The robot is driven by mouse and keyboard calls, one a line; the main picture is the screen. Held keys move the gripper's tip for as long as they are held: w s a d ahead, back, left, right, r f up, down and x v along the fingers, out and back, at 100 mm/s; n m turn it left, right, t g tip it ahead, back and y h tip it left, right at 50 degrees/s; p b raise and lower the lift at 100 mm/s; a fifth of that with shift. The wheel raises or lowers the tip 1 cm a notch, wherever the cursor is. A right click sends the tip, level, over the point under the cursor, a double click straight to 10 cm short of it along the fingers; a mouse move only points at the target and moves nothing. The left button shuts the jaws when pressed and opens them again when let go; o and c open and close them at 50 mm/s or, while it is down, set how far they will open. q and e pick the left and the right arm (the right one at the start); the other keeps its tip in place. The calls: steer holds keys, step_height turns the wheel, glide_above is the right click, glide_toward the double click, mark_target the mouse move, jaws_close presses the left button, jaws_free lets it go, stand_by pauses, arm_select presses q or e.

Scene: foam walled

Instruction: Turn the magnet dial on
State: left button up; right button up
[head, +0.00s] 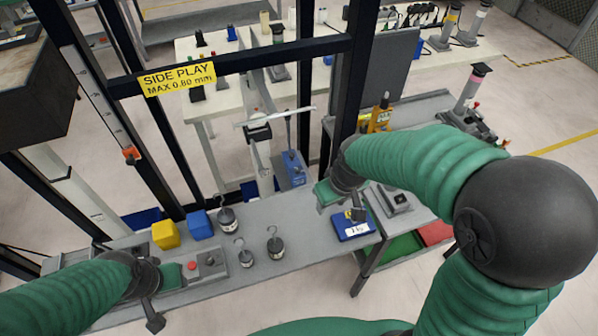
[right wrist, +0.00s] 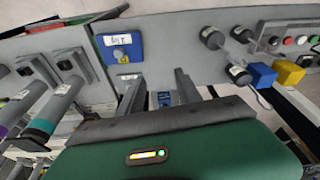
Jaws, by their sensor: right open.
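A blue box (head: 352,226) with a white label and a dark knob on top lies on the grey bench near its right front corner. The same blue box is in the right wrist view (right wrist: 121,50), upper left, with a round dark knob in its face. I cannot read its label or tell how the knob is set. My right gripper (right wrist: 158,92) is open and empty, its two fingers apart, with the blue box beyond and to their left. In the head view my right gripper (head: 355,210) hangs close above the box. My left gripper (head: 150,285) is low at the left by a button box; its fingers are unclear.
Several hooked weights (head: 275,243) stand mid-bench, near yellow (head: 165,234) and blue blocks. A blue-based stand (head: 292,168) is behind. A grey block with a dark knob (head: 395,200) lies right of the blue box. A dark frame with a yellow sign (head: 177,79) rises over the bench.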

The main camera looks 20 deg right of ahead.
steer(key=w+d+f+n+y+b, duration=0.1)
steer(key=w+n+b, duration=0.1)
steer(key=w, duration=0.4)
steer(key=w+d+f+n+b, duration=0.1)
steer(key=w+b, duration=0.1)
steer(key=w, duration=0.4)
steer(key=n+y+b, duration=0.2)
steer(key=n, duration=0.3)
glide_toward(298, 169)
steer(key=shift+t, duration=0.3)
steer(key=x, duration=0.8)
steer(key=shift+s, duration=0.3)
arm_select(q)
steer(key=s+x, duration=0.1)
steer(key=x, duration=0.7)
steer(key=shift+s+f, duration=0.2)
steer(key=shift+f, duration=0.05)
arm_select(e)
jaws_close()
